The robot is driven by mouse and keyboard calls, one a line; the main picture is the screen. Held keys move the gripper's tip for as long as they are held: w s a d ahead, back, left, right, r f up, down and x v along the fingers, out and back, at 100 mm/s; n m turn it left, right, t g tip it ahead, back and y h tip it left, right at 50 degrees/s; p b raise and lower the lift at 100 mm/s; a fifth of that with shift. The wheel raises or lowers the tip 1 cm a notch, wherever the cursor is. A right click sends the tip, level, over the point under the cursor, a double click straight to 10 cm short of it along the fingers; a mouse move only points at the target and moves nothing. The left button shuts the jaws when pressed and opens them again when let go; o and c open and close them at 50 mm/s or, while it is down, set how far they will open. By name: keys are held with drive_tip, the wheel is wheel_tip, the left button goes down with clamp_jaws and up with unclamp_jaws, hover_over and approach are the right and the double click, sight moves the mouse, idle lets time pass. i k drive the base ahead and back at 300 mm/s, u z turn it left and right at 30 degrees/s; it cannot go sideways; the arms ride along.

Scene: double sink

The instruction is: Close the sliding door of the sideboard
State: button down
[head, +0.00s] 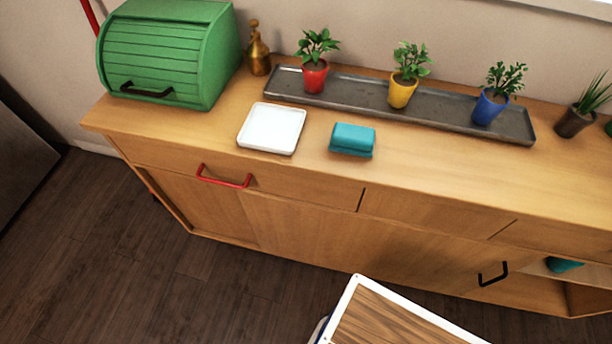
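The sideboard (450,178) is a long light-wood cabinet against the wall. Its wooden sliding door (370,245) is in the lower front and carries a black bar handle (493,274) near its right end. To the right of the handle the front is open, and a teal object (563,265) shows inside. The opening runs to the right edge of the picture, so its full width cannot be told. My gripper is not in view.
A red handle (224,180) sits on the upper front at left. On top are a green bread box (165,55), a white square dish (272,128), a teal block (352,139) and a grey tray (350,90) with potted plants. A white-edged wooden panel (400,320) is at the bottom. Dark floor (120,260) is clear at left.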

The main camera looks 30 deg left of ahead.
sight(400, 254)
drive_tip(key=z, duration=0.8)
drive_tip(key=i, duration=0.6)
drive_tip(key=u, duration=3.25)
